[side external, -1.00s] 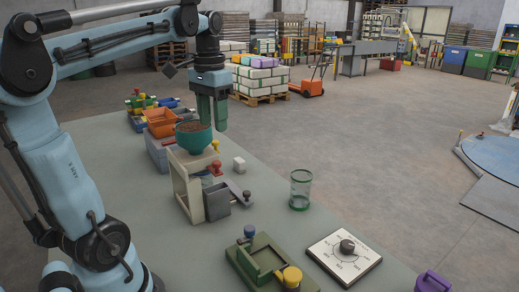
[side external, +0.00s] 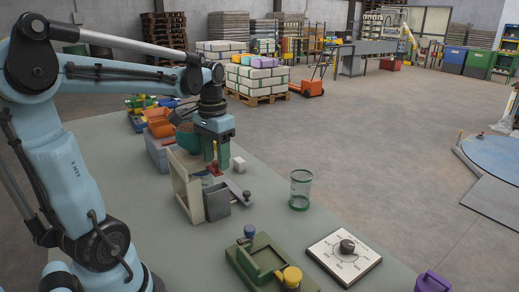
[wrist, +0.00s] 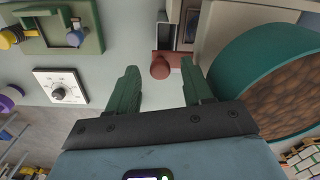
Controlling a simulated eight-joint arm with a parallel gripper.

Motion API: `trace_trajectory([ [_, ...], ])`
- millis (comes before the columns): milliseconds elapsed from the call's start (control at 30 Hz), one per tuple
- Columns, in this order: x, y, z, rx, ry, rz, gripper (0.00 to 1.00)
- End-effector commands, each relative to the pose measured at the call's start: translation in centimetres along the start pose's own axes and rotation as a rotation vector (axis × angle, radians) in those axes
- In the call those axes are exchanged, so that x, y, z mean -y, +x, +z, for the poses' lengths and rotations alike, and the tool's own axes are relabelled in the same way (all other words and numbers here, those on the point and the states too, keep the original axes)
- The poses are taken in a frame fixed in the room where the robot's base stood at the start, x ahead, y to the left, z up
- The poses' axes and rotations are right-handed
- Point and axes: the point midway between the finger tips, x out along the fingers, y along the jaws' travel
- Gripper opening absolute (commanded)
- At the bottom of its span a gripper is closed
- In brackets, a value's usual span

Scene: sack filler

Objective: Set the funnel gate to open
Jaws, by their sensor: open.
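The teal funnel (side external: 187,143), filled with brown grains, sits on a beige stand (side external: 187,190); its bowl also shows at the right of the wrist view (wrist: 228,62). A red knob on a red base (wrist: 160,68) is beside the stand, partly hidden behind my gripper in the side view. I cannot tell the gate's setting. My gripper (wrist: 160,88) is open, pointing down beside the funnel. Its two green fingers are apart, and the red knob appears between and beyond their tips, with nothing held.
A grey box (side external: 217,205) is by the stand. Orange (side external: 157,120) and other bins are behind the funnel. The table between jar and dial is clear.

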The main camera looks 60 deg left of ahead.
Motion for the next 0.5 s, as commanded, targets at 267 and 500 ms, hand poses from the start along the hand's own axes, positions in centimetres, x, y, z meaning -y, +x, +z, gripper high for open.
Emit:
trace_trajectory([
  [267, 0.0, -0.03, 0.0, 0.0, 0.0, 0.0, 0.23],
  [500, 0.0, -0.04, 0.0, 0.0, 0.0, 0.0, 0.0],
])
